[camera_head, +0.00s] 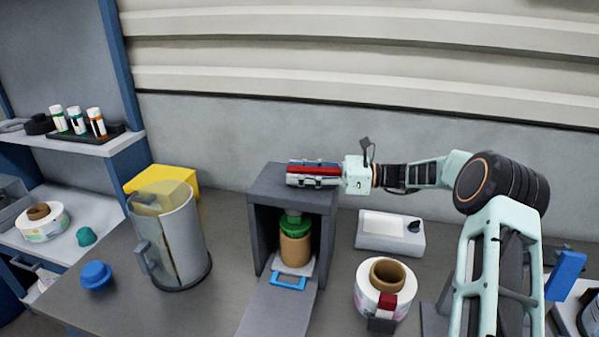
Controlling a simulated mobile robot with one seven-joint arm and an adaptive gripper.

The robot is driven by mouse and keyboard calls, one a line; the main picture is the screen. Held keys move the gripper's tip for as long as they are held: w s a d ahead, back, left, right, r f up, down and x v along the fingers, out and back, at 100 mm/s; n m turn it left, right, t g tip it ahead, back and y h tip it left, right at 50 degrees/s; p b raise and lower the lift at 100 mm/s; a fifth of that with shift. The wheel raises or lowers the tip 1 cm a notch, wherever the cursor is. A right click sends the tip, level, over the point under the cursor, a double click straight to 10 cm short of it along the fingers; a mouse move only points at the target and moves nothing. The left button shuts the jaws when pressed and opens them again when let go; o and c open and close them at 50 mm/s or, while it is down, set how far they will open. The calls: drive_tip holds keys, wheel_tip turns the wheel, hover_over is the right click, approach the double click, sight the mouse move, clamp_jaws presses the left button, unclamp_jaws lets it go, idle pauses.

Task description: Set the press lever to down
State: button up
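The press (264,215) is a dark grey frame standing on the bench. Inside it is a brown jar (295,249) with a green lid (293,224), under a pressing part that is mostly hidden. A red bar (314,171), which looks like the press lever, lies roughly level above the top of the press. My gripper (306,173) reaches in from the right, with its fingers along both sides of the red bar. I cannot tell whether the fingers touch it. The lever's pivot is hidden.
A clear jug (178,235) and yellow box (178,180) stand left of the press, with a blue cap (96,274) nearby. A white device (388,234) and a label reel (371,300) stand right. A grey ramp (276,312) extends forward. The wall is behind.

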clamp_jaws()
